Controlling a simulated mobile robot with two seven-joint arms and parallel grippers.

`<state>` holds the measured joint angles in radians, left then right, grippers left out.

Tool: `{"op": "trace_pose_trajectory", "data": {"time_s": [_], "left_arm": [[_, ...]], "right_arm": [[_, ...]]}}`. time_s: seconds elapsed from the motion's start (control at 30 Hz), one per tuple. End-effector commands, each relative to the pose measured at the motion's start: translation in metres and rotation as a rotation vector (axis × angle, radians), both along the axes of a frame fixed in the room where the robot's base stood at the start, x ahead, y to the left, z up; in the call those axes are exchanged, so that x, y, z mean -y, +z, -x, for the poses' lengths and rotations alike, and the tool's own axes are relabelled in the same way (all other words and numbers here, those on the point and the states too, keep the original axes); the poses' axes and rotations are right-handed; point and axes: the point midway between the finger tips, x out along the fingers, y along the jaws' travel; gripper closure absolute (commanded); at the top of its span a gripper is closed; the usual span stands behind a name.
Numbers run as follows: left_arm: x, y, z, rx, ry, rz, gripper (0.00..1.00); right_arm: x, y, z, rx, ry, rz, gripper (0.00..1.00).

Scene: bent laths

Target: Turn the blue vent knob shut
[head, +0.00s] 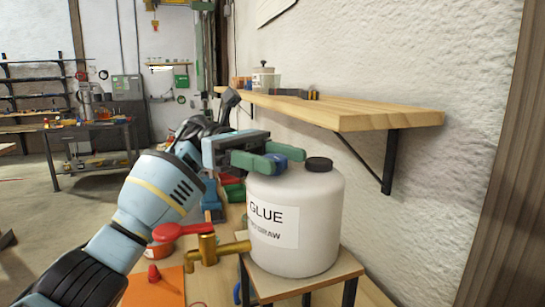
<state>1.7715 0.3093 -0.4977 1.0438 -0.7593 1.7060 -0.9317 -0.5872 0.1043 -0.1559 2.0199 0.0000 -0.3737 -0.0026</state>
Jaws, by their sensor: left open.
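A white glue container (320,215) with a black cap (318,164) stands upright on a small wooden stand. The blue vent knob (292,154) is on its top, left of the cap, partly hidden by my gripper. My left gripper (283,158) is open, with its two green fingers at the knob, one on the near side and one on the far side. I cannot tell whether the fingers touch it. My right gripper is out of view.
The stand (338,272) is on a workbench with an orange sheet (155,288). A wooden wall shelf (345,115) is above and behind the container.

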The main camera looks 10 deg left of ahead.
Motion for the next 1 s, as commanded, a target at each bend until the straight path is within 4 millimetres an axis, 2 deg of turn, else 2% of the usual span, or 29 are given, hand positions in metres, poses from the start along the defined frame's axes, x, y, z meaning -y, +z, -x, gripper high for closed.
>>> {"op": "trace_pose_trajectory", "data": {"time_s": [0.17,0.6,1.0], "left_arm": [[-0.008,0.0,-0.005,-0.001,0.003,0.0,0.46],[-0.055,0.0,-0.029,-0.002,0.002,0.0,0.46],[-0.07,0.0,-0.035,0.0,-0.001,0.0,0.46]], "right_arm": [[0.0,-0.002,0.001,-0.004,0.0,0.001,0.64],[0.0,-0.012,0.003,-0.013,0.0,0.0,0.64],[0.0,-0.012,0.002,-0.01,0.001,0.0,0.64]]}}
